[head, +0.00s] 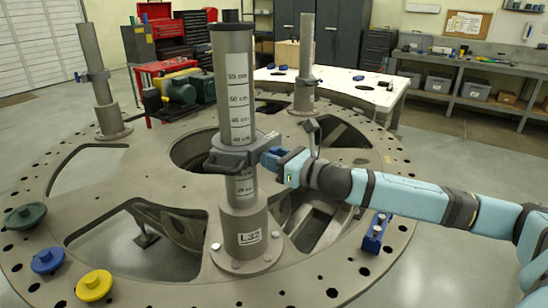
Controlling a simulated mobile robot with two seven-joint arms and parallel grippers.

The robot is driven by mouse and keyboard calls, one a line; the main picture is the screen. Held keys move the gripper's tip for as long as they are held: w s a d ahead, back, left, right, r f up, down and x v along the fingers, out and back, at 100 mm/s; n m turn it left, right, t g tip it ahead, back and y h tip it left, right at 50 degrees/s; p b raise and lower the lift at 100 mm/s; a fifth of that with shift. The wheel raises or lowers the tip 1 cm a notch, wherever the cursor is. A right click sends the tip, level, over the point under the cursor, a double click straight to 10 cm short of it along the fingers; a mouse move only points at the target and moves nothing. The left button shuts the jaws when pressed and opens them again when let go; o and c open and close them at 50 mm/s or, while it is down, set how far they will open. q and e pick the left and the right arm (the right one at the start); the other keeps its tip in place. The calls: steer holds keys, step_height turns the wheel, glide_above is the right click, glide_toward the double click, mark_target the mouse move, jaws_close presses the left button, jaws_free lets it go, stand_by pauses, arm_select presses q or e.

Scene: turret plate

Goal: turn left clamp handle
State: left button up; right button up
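A tall grey post (232,90) with a centimetre scale stands upright at the front of the round turret plate (150,172). A dark clamp (228,160) sits around this post, with a handle part sticking out on its right side. My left gripper is not in view.
A third post (306,55) with a clamp stands at the back right. Green (25,216), blue (47,261) and yellow (94,286) discs lie on the plate's left front. A blue block (377,232) sits at its right. The plate has large openings.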

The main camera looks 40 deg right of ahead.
jaws_close()
steer(key=shift+m, duration=0.3)
steer(key=m+p, duration=0.1)
steer(key=m, duration=0.1)
steer(key=shift+m, duration=0.3)
steer(key=m, duration=0.2)
steer(key=m+p, duration=0.1)
steer(key=m, duration=0.1)
steer(key=shift+d+m, duration=0.2)
steer(key=shift+m, duration=0.1)
steer(key=m+p, duration=0.1)
steer(key=m, duration=0.4)
steer(key=shift+w+f+p, duration=0.1)
steer(key=shift+p, duration=0.2)
steer(key=m, duration=0.2)
steer(key=m+p, duration=0.1)
steer(key=m, duration=0.2)
steer(key=shift+d+f+p, duration=0.1)
steer(key=shift+f+p, duration=0.1)
steer(key=shift+p, duration=0.1)
steer(key=shift+m, duration=0.3)
